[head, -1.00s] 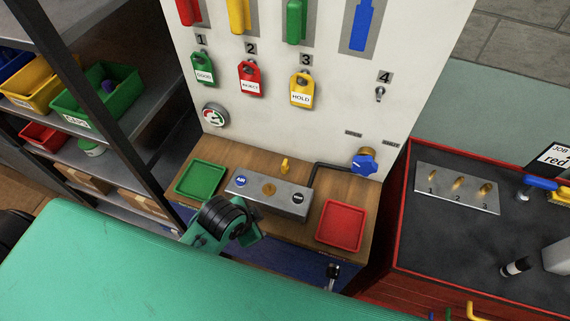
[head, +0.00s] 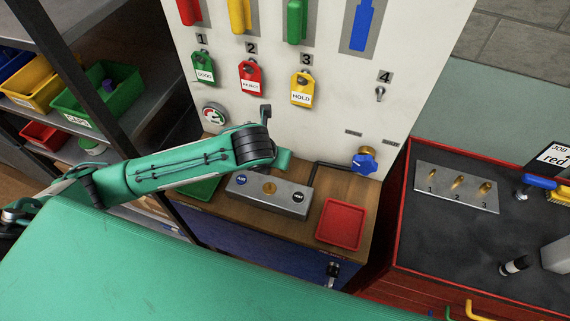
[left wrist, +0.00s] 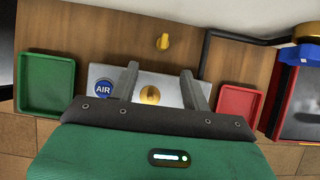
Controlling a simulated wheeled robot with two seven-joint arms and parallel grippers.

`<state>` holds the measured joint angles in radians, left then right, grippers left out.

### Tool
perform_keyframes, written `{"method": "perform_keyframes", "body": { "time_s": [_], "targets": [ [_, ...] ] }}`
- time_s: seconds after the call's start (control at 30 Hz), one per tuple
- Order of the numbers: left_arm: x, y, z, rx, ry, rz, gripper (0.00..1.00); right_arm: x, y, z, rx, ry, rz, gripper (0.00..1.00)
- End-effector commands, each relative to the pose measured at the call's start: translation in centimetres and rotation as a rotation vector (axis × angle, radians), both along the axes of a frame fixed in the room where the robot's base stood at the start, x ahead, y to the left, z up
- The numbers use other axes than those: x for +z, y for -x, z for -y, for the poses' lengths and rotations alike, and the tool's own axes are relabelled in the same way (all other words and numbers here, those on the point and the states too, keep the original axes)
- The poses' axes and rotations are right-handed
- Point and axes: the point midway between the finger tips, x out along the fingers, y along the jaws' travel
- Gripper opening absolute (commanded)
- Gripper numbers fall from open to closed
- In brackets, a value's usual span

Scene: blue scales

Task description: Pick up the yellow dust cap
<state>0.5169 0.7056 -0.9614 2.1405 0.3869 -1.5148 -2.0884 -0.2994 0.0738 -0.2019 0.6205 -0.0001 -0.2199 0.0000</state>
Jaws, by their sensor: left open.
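The yellow dust cap (left wrist: 162,41) stands on the wooden bench top in the left wrist view, behind the grey box with the AIR button. In the head view my left arm's wrist hides it. My left gripper (left wrist: 160,78) is open and empty, its two grey fingers spread over the grey box. The cap shows beyond the fingertips, roughly centred between them and apart from them. In the head view my left wrist (head: 255,148) is over the back of the bench; its fingers are not clearly seen. My right gripper is not in view.
A green tray (left wrist: 47,82) lies left and a red tray (head: 341,224) right. A black pipe and blue knob (head: 365,161) are at the back right. A white panel (head: 320,125) with hanging tags rises behind.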

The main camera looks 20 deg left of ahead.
Motion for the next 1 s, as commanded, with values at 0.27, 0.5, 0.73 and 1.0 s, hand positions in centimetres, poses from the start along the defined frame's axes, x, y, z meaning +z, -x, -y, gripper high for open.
{"method": "perform_keyframes", "body": {
  "time_s": [0.27, 0.5, 0.73, 1.0],
  "targets": [
    [-3.6, -2.2, 0.0, -0.012, -0.013, -0.004, 0.48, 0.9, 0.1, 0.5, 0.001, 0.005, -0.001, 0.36],
    [-6.7, -4.0, 0.1, -0.012, -0.011, -0.002, 0.48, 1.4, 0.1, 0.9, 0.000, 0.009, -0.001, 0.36],
    [-7.6, -4.6, 0.3, -0.012, -0.010, -0.001, 0.48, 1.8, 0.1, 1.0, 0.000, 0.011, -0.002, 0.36],
    [-10.2, -6.3, 0.9, -0.011, -0.010, -0.002, 0.48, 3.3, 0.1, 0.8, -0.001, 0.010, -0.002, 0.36]
  ]
}}
